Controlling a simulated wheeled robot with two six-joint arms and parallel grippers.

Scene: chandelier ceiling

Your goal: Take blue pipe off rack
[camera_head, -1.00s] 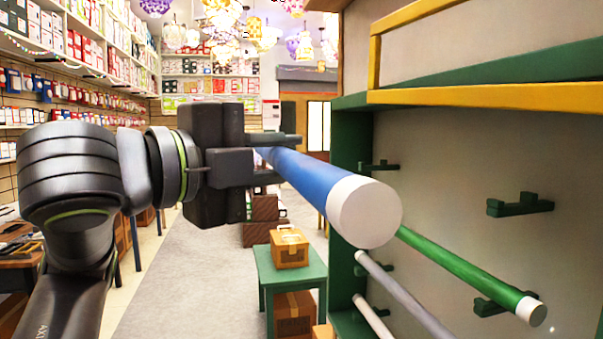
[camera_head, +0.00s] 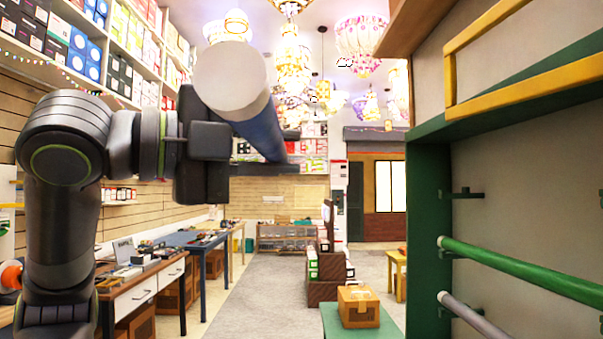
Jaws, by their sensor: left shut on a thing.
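The blue pipe (camera_head: 262,131) with a white end cap is in my left gripper (camera_head: 283,152), up at the upper left of the head view. My left gripper is shut on it, and the pipe's white end faces toward me. The pipe is well clear of the green rack (camera_head: 431,190), which stands at the right. My right gripper is not in this view.
A green pipe (camera_head: 520,270) and a grey pipe (camera_head: 472,317) rest on the rack. A cardboard box (camera_head: 358,306) stands on a green table (camera_head: 340,325) at the lower middle. Desks line the left wall. Lamps hang above; the central floor is open.

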